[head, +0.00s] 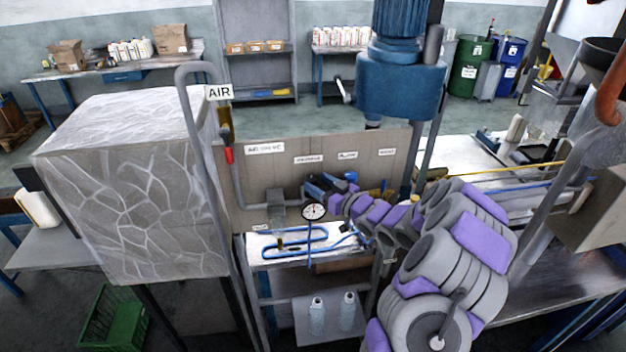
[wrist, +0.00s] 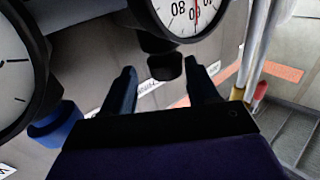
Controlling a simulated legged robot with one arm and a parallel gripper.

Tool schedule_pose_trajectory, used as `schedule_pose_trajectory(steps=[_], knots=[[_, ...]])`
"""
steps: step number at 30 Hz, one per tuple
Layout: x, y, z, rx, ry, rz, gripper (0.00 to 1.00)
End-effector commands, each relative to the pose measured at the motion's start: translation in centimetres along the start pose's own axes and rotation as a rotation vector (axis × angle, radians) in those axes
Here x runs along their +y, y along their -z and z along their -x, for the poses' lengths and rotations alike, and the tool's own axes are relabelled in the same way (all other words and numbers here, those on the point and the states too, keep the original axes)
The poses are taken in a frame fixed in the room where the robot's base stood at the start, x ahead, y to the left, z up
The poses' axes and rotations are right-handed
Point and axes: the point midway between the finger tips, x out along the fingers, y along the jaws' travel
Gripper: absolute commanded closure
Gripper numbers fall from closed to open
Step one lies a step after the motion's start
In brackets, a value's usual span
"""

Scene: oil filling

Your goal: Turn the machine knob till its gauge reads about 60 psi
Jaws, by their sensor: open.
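In the wrist view, a black knob (wrist: 164,67) sits below a round white gauge (wrist: 190,14) with a black rim, cut off by the top edge. The gauge shows a red needle and upside-down numbers; I cannot read its pressure. My gripper (wrist: 163,80) is open, its two dark fingers on either side of the knob's lower end; I cannot tell whether they touch it. In the head view, a small gauge (head: 314,211) is on the panel, and my gripper (head: 322,187) is just above it, partly hidden by my arm. The knob is not distinct there.
A second gauge (wrist: 14,75) with a blue fitting (wrist: 55,120) is close on the left. The labelled panel (head: 280,175) stands behind, with a grey pipe (head: 235,185) and red-handled valve (head: 228,154). Blue hoses (head: 295,243) lie on the shelf below. A blue motor (head: 400,85) stands above.

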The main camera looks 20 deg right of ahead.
Motion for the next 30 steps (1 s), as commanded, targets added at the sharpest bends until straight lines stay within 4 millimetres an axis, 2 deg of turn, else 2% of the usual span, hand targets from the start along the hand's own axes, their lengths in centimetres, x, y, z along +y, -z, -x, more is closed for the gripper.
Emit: schedule_pose_trajectory(steps=[7,19,30], knots=[[-0.3,0.3,-2.5,0.003,-0.002,0.002,0.47],[-0.1,0.1,-2.8,0.003,-0.002,-0.001,0.47],[0.1,0.1,-2.9,0.003,-0.004,-0.001,0.81]])
